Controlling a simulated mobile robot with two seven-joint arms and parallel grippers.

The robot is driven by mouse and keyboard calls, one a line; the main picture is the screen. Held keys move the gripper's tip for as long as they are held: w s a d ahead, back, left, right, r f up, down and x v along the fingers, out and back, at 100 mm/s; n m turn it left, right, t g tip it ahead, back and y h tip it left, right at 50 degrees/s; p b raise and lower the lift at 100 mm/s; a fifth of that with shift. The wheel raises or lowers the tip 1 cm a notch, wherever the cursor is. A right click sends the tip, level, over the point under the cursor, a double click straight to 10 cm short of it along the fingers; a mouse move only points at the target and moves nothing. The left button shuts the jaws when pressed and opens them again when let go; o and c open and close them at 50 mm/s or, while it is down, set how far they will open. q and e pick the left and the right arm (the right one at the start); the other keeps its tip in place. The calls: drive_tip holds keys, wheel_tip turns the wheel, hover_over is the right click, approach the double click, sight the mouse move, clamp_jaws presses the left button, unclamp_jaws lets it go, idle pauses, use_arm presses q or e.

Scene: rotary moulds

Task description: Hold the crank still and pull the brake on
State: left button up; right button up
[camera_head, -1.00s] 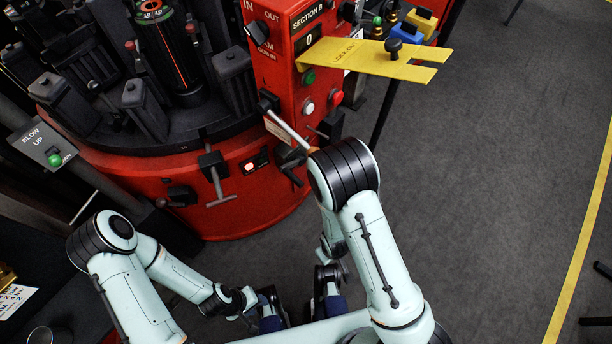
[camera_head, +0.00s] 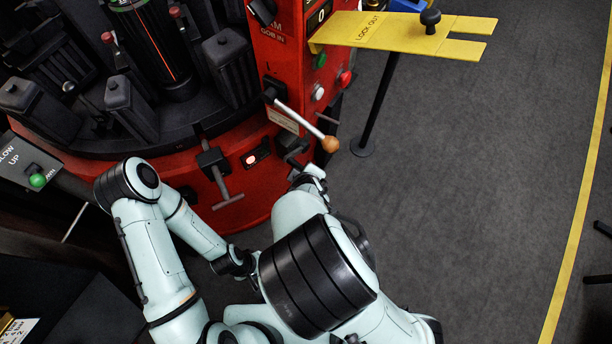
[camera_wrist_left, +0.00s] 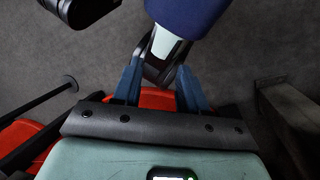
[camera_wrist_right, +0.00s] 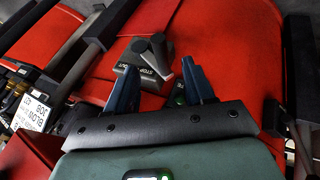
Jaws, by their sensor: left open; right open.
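A slanted metal lever (camera_head: 297,119) with an orange-brown ball knob (camera_head: 330,144) sticks out of the red machine's front; it looks like the brake lever. A dark crank-like fitting (camera_head: 291,146) sits just below it, partly hidden by my right arm. A grey T-shaped handle (camera_head: 222,185) hangs to its left. My left gripper (camera_wrist_left: 158,62) is open, low, with part of my own arm ahead of its fingers. My right gripper (camera_wrist_right: 164,52) is open and empty, facing the red machine and a dark labelled block with a grey handle (camera_wrist_right: 161,50). The head view hides both grippers' fingers.
A yellow LOCK OUT plate (camera_head: 400,35) juts right from the red control post (camera_head: 290,60). Black moulds (camera_head: 130,105) ring the round table at left. A BLOW UP box (camera_head: 30,165) stands far left.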

drive_tip(key=b+x, duration=0.3)
drive_tip(key=x, duration=0.6)
drive_tip(key=shift+f, duration=0.2)
drive_tip(key=shift+w+f, duration=0.4)
use_arm(q)
drive_tip(key=shift+t, duration=0.6)
drive_tip(key=w+f, duration=0.1)
drive_tip(key=f, duration=0.1)
drive_tip(key=w+a+f, duration=0.1)
drive_tip(key=w+f, duration=0.1)
drive_tip(key=shift+w, duration=0.15)
use_arm(e)
clamp_jaws()
use_arm(q)
drive_tip(key=shift+c, duration=0.3)
drive_tip(key=shift+a, duration=0.1)
